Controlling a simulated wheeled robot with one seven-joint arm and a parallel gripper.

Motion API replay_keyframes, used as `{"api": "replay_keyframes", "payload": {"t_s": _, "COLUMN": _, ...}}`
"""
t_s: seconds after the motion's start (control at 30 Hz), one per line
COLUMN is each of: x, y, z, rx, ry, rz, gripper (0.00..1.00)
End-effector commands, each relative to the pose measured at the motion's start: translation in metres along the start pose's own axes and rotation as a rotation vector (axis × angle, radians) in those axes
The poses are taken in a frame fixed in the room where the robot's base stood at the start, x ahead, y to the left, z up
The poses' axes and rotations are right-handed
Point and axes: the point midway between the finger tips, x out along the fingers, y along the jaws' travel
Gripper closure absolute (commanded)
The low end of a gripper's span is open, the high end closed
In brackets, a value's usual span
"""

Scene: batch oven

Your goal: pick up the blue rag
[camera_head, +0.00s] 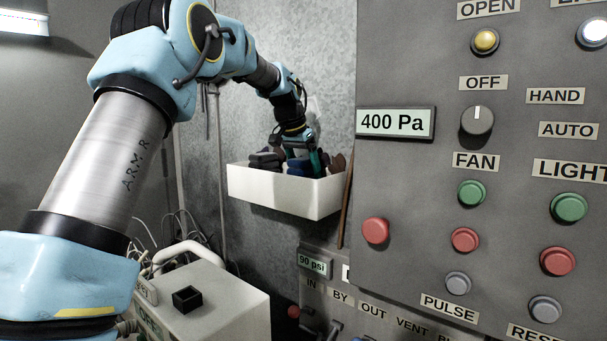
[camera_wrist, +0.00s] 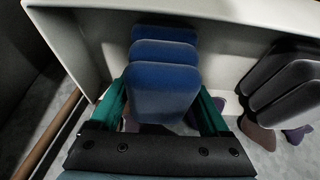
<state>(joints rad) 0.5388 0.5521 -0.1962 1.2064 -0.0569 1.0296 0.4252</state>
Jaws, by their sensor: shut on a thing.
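The blue rag (camera_wrist: 162,92) shows in the wrist view as a stack of rounded blue folds. My gripper (camera_wrist: 163,112) has a green finger on each side of it and is shut on it. The rag is within the white bin (camera_wrist: 230,70), close to one wall. In the head view my gripper (camera_head: 301,160) reaches down into the white bin (camera_head: 285,195) on the back wall. A bit of blue (camera_head: 297,168) shows there beside the fingers. The lower part of the rag is hidden by the gripper and the bin's front wall.
Dark grey rags (camera_wrist: 285,85) lie beside the blue one in the bin. A brown rod (camera_head: 346,200) stands by the bin's right end. A control panel (camera_head: 410,180) with buttons fills the right. A pale box (camera_head: 205,305) stands below, with loose cables (camera_head: 185,230) behind it.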

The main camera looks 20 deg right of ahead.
Motion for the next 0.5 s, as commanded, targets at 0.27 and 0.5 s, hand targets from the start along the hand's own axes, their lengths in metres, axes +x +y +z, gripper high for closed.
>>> {"api": "replay_keyframes", "payload": {"t_s": 0.27, "x": -0.0003, "y": 0.0, "z": -0.0002, "rx": 0.0, "ry": 0.001, "rz": 0.0, "gripper": 0.75}}
{"api": "replay_keyframes", "payload": {"t_s": 0.5, "x": -0.0074, "y": -0.0001, "z": -0.0036, "rx": 0.001, "ry": 0.001, "rz": -0.001, "gripper": 0.75}}
